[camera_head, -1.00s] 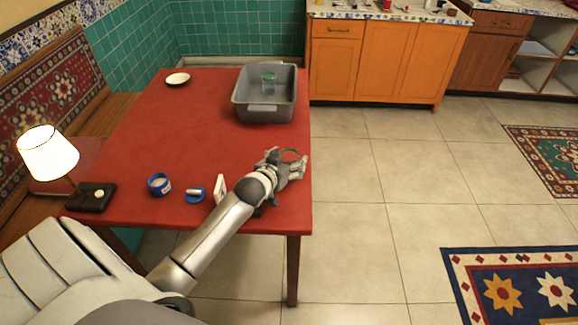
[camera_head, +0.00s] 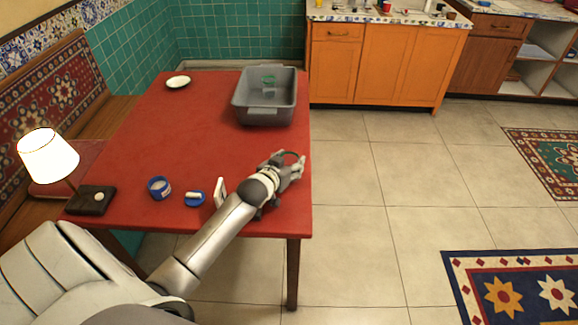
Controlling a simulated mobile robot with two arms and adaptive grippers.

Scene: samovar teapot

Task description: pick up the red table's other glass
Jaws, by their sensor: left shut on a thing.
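The red table (camera_head: 190,130) fills the left middle of the head view. My left gripper (camera_head: 291,162) is over its right edge, shut on a clear glass with a green rim (camera_head: 292,154). The fingers hide most of this glass, and I cannot tell whether it still touches the table. Another green-rimmed glass (camera_head: 269,82) stands inside the grey bin (camera_head: 265,116) at the table's far right corner. My right gripper is not in view.
A blue-and-white cup (camera_head: 159,188), a small blue dish (camera_head: 194,199) and a white upright card-like object (camera_head: 219,192) are near the front edge. A lit lamp (camera_head: 48,156) stands at the left corner. A white saucer (camera_head: 178,82) lies at the back. The table's middle is clear.

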